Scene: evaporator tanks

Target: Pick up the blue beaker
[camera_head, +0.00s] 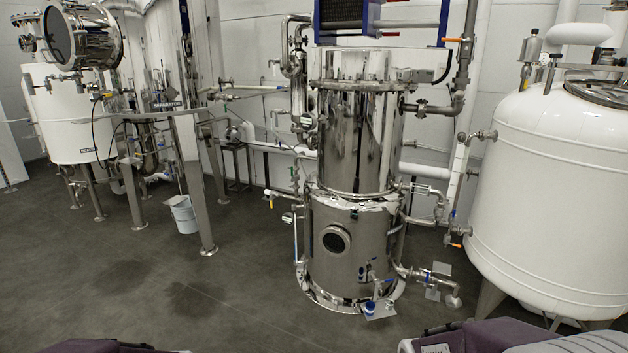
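A small blue cup-like thing, which fits the blue beaker (369,308), stands upright on a light plate (382,312) at the foot of the tall steel tank (352,240). It is below a small tap on the tank's front. It is too small in the picture to tell its contents. Neither of my grippers is in view; only purple and grey parts of my own arms show along the bottom edge.
A large white tank (550,200) on legs fills the right side. Pipes with valves (440,280) stick out between it and the steel tank. The dark floor (180,285) in front is clear.

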